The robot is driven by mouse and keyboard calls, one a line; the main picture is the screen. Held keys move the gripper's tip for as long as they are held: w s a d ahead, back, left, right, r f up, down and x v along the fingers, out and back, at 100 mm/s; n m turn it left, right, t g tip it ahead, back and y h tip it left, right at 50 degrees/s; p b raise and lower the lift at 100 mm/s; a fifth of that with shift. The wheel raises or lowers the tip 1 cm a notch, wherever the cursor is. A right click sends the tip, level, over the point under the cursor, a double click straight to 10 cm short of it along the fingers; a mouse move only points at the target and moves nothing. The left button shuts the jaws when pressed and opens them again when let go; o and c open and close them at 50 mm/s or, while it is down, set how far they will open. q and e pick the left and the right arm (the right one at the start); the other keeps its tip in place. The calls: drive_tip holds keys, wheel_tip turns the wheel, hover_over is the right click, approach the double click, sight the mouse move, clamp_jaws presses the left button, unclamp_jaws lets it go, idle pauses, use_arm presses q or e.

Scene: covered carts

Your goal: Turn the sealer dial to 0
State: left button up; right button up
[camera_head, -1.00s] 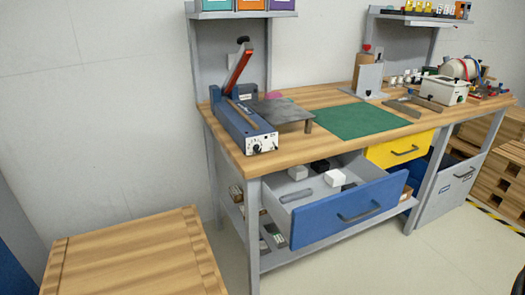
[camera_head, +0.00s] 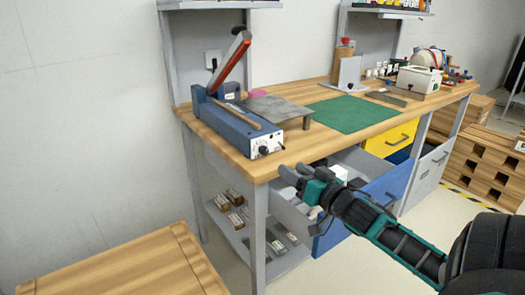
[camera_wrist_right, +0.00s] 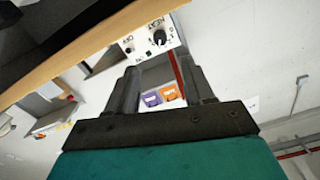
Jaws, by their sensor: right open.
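The blue sealer (camera_head: 232,122) with its raised red lever (camera_head: 234,58) stands on the left end of the wooden bench. Its white front panel carries a black dial (camera_head: 264,150), small in the head view. In the right wrist view the dial (camera_wrist_right: 159,37) shows as a black knob beside a "HEAT" label, with a small switch (camera_wrist_right: 128,48) to its left. My right gripper (camera_head: 292,174) is open and empty, below and right of the panel, apart from the dial. In the wrist view the dial lies beyond the gap between the fingers (camera_wrist_right: 160,66). The dial's exact setting is unreadable.
The bench edge (camera_head: 262,176) lies close to my right gripper. An open blue drawer (camera_head: 392,186) is under my right forearm. A metal plate (camera_head: 278,109) and a green mat (camera_head: 352,114) lie right of the sealer. A lower wooden surface (camera_head: 125,268) stands front left.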

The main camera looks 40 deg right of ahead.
sight(266, 151)
drive_tip(key=w, duration=0.4)
drive_tip(key=w+b, duration=0.1)
drive_tip(key=w, duration=0.2)
drive_tip(key=w+d+b, duration=0.1)
drive_tip(key=w, duration=0.3)
drive_tip(key=shift+w+d, duration=0.1)
drive_tip(key=shift+w, duration=0.25)
drive_tip(key=shift+c, duration=0.3)
clamp_jaws()
